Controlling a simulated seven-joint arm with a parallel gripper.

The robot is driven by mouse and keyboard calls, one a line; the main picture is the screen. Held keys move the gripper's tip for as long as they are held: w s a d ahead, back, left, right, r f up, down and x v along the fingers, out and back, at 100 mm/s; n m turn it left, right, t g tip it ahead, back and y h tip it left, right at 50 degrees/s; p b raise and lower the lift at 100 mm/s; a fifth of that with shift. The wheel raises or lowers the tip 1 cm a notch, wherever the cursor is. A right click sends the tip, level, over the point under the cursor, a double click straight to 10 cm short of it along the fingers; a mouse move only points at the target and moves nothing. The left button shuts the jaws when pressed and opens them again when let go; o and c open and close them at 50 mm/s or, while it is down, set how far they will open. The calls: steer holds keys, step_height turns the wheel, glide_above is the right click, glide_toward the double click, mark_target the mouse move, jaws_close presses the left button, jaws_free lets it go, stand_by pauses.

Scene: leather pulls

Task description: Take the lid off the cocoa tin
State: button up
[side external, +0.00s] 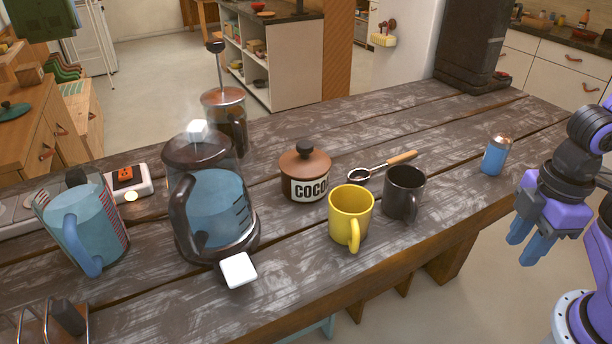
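The cocoa tin (305,190) stands upright near the middle of the wooden table, brown with a cream label reading "COCO", its last part turned out of sight. Its brown lid (305,162) with a dark round knob (305,148) sits on top. My gripper (517,240) is at the right, beyond the table's front edge, far from the tin. Its blue fingers point down and to the left, with a gap showing between them and nothing held.
A yellow mug (350,212) and a dark mug (403,192) stand in front of and right of the tin. A wooden-handled strainer (385,166) lies behind them. A glass kettle (215,205) stands left, a French press (225,115) behind it. A blue shaker (495,157) stands right.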

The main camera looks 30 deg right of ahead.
steer(key=o, duration=0.4)
steer(key=shift+o, duration=0.2)
step_height(320, 180, up, 13)
steer(key=n, duration=0.5)
glide_above(305, 144)
steer(key=shift+s+f, duration=0.2)
steer(key=shift+s, duration=0.25)
steer(key=shift+w+r, duration=0.1)
steer(key=shift+w, duration=0.4)
steer(key=shift+f, duration=3.75)
